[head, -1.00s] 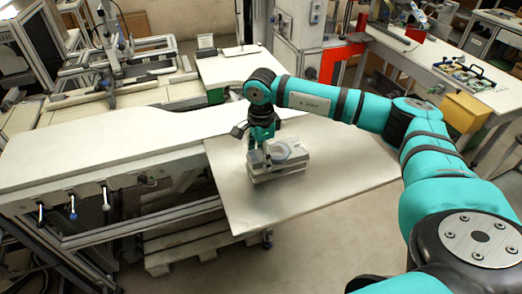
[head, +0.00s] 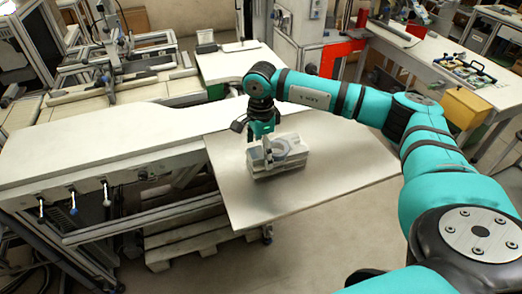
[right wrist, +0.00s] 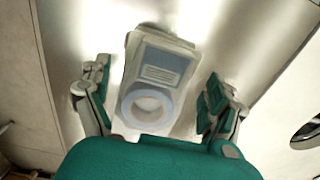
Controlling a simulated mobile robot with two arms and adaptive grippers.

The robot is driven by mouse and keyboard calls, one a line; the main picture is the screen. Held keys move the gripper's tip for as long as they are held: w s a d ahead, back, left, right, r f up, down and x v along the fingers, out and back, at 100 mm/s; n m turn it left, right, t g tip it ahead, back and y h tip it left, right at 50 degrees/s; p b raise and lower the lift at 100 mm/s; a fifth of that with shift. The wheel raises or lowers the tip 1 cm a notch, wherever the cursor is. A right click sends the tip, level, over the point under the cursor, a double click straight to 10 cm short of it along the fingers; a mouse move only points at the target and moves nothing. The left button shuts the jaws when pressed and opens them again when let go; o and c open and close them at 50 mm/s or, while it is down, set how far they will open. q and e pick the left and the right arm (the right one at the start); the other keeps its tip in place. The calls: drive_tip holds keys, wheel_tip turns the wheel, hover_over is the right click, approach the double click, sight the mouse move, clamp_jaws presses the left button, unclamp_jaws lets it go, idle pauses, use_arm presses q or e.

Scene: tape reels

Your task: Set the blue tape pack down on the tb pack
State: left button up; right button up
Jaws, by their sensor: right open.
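The blue tape pack (right wrist: 158,80), a pale blue-grey block with a round reel ring, lies on a larger whitish pack, apparently the tb pack (right wrist: 130,55). In the head view the packs (head: 290,163) form a low stack on the grey table panel. My right gripper (head: 264,150) is just above the stack's left part. In the right wrist view its fingers (right wrist: 161,104) are spread on either side of the blue pack with gaps, so it is open. My left gripper is not in view.
The grey table panel (head: 235,195) has free room around the stack. A long white bench (head: 80,150) adjoins it on the left. A red-edged workbench (head: 425,60) with a yellow box (head: 467,110) stands at the back right.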

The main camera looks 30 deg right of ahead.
wheel_tip(320, 180, up, 12)
drive_tip(key=b, duration=0.2)
drive_tip(key=shift+f, duration=0.25)
drive_tip(key=shift+c, duration=0.4)
idle(0.8)
